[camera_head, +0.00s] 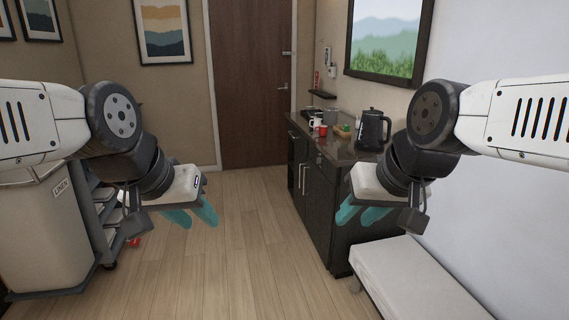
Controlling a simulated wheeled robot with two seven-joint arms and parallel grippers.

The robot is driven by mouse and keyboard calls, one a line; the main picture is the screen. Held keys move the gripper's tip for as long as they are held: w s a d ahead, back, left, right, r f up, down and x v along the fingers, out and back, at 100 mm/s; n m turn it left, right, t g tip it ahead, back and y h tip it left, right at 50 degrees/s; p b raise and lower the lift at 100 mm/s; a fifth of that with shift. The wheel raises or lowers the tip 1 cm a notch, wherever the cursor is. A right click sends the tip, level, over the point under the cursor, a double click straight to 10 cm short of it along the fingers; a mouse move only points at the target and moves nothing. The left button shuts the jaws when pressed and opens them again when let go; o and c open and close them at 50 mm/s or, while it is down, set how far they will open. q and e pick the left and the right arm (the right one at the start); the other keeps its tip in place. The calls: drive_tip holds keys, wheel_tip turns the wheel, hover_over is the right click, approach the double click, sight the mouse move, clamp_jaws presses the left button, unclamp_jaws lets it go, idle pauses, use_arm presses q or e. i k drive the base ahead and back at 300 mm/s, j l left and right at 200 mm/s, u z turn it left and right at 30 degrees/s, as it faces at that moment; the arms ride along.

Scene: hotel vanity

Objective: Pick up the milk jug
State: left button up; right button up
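I cannot pick out the milk jug for certain among the small items on the dark counter (340,153). A white mug (315,124) and a red cup (323,131) stand there, with a grey container (329,115) behind them. My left gripper (192,216) hangs over the floor left of the counter, its teal fingers apart and empty. My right gripper (359,216) is in front of the cabinet's near end, also with its fingers apart and empty. Both are well short of the counter items.
A black kettle (372,130) stands at the counter's near end. A white-topped bench (415,275) is in front of the cabinet. A linen cart (40,235) stands at left. The wood floor between is clear up to the brown door (250,80).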

sight(318, 121)
drive_tip(key=i, duration=1.3)
drive_tip(key=i+l+u, duration=0.1)
drive_tip(key=i, duration=1.25)
drive_tip(key=i+l, duration=0.15)
drive_tip(key=i, duration=1.15)
